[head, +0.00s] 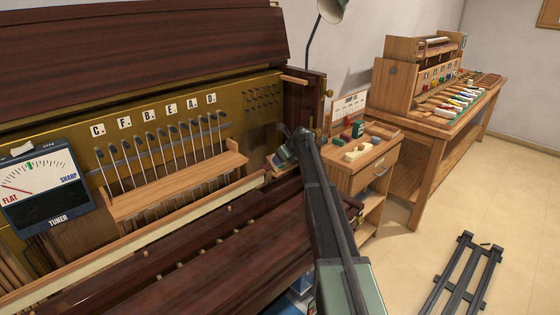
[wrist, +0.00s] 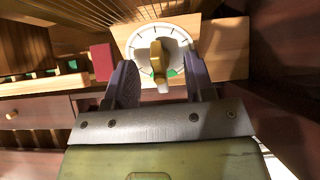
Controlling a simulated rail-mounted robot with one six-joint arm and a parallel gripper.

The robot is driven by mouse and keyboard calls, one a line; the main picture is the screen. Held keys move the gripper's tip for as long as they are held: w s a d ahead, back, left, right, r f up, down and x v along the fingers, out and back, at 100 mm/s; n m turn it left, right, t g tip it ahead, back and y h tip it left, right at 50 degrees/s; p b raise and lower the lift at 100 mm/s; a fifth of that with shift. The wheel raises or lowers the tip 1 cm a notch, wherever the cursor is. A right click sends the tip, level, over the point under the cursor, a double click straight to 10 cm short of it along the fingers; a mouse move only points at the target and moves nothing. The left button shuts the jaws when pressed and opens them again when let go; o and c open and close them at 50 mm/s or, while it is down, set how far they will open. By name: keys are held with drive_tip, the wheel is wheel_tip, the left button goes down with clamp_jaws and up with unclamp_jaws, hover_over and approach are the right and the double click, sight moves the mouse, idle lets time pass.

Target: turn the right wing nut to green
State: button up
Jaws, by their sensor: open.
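In the wrist view, a brass wing nut (wrist: 157,60) sits at the middle of a round white dial (wrist: 133,42) with black tick marks. The wing nut's long side runs roughly up and down the picture. A green patch (wrist: 172,73) shows at the dial's lower edge, beside the wing nut's lower end. My gripper (wrist: 160,66) is open, one finger to the left and one to the right of the wing nut, with a gap on each side. In the head view my gripper (head: 284,155) is at the piano's right end; the wing nut cannot be made out there.
A wooden board (wrist: 224,48) backs the dial, and a dark red block (wrist: 102,62) stands left of it. The tuner (head: 40,188) has its needle toward FLAT. A wooden cabinet (head: 370,178) stands close right of the piano.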

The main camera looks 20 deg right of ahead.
drive_tip(key=p+v, duration=0.8)
drive_tip(key=v, duration=0.3)
idle(0.7)
